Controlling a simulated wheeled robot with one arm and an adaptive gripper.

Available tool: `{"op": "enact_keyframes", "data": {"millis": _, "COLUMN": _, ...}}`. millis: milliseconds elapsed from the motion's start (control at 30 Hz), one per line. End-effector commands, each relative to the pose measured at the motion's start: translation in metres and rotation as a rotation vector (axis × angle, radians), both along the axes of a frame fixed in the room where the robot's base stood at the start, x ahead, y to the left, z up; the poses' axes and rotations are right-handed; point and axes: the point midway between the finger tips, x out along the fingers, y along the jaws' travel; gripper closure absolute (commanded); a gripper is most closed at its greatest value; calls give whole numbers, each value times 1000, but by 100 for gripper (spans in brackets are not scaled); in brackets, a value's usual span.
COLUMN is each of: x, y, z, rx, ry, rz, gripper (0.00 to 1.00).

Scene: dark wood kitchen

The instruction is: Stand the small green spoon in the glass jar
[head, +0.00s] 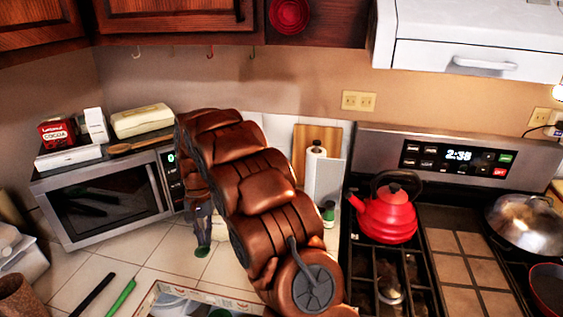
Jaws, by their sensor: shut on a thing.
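My gripper (203,233) points down above the tiled counter, in front of the microwave's right end. It is shut on a small green thing (202,252), seen as a rounded green end just below the fingertips. It looks like the small green spoon, but the rest of it is hidden by the fingers. My brown arm covers the middle of the view. I cannot make out the glass jar; it may be hidden behind my arm or out of view.
A long green utensil (122,297) and a black one (92,297) lie on the counter at the lower left. A microwave (105,200) stands behind. A patterned-rim container (225,299) is at the bottom. A red kettle (387,215) sits on the stove at right.

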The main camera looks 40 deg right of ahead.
Motion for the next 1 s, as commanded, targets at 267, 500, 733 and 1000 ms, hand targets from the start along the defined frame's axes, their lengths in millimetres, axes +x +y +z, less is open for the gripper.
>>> {"op": "enact_keyframes", "data": {"millis": 267, "x": 11, "y": -18, "z": 11, "rx": 141, "ry": 167, "rz": -348, "gripper": 100}}
{"op": "enact_keyframes", "data": {"millis": 500, "x": 23, "y": -59, "z": 40, "rx": 373, "ry": 285, "rz": -773, "gripper": 100}}
{"op": "enact_keyframes", "data": {"millis": 733, "x": 29, "y": -109, "z": 70, "rx": 636, "ry": 326, "rz": -1103, "gripper": 100}}
{"op": "enact_keyframes", "data": {"millis": 1000, "x": 25, "y": -186, "z": 111, "rx": 988, "ry": 266, "rz": -1453, "gripper": 100}}
